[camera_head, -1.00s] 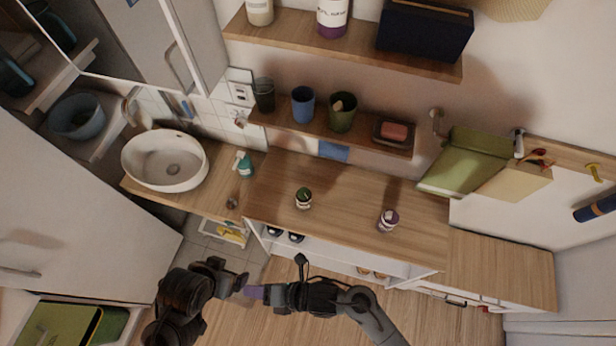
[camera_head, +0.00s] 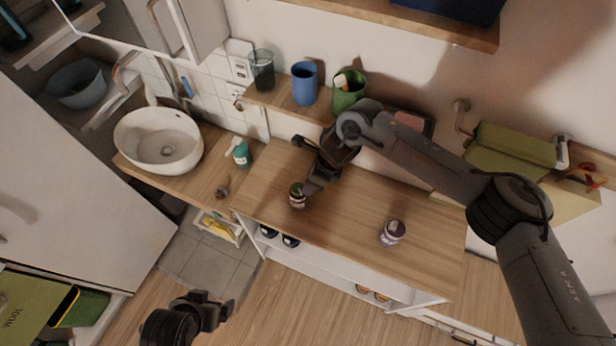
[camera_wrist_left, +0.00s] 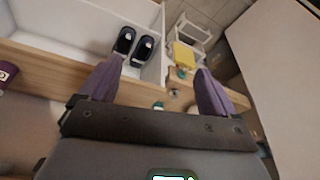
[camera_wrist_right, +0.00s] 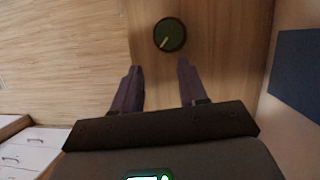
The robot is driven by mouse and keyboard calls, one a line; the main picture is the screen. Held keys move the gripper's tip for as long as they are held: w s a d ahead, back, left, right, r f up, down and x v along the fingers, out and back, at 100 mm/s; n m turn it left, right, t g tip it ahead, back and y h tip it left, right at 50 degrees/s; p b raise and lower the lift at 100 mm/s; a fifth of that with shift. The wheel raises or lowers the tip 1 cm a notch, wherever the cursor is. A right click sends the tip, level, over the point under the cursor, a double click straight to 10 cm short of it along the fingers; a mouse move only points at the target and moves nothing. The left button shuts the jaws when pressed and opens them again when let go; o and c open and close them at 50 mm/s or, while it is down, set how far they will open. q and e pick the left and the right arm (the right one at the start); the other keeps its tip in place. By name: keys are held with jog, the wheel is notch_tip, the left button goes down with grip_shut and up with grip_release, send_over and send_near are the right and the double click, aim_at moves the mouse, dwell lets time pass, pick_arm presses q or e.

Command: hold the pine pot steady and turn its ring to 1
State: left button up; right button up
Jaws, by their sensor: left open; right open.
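A small pot with a dark green top (camera_head: 297,195) stands upright on the wooden counter (camera_head: 345,215); I cannot read which pot is pine. In the right wrist view its round top (camera_wrist_right: 169,34) bears a pale pointer line and lies just beyond the fingertips. My right gripper (camera_head: 309,188) is open, reaching down close beside this pot; it also shows in the right wrist view (camera_wrist_right: 158,65). A second pot with a purple and white label (camera_head: 392,232) stands further right. My left gripper (camera_head: 222,312) is open and empty, low in front of the counter, also in the left wrist view (camera_wrist_left: 158,66).
A shelf above the counter holds a dark glass (camera_head: 262,70), a blue cup (camera_head: 304,83) and a green cup (camera_head: 349,92). A white basin (camera_head: 160,140) and teal bottle (camera_head: 241,153) are at left. Dark shoes (camera_wrist_left: 124,43) sit below the counter.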

pick_arm(q)
jog(key=m+t+h, duration=0.5)
jog(key=t+h, duration=0.2)
jog(key=h, duration=0.1)
send_near(293, 202)
jog(key=shift+x, duration=1.1)
jog(key=shift+w+d, duration=0.1)
jog(key=shift+d, duration=0.15)
jog(key=shift+x, duration=5.05)
pick_arm(e)
jog(key=shift+w+r+t, duration=0.3)
jog(key=shift+w+r, duration=0.45)
jog(key=shift+r, duration=0.2)
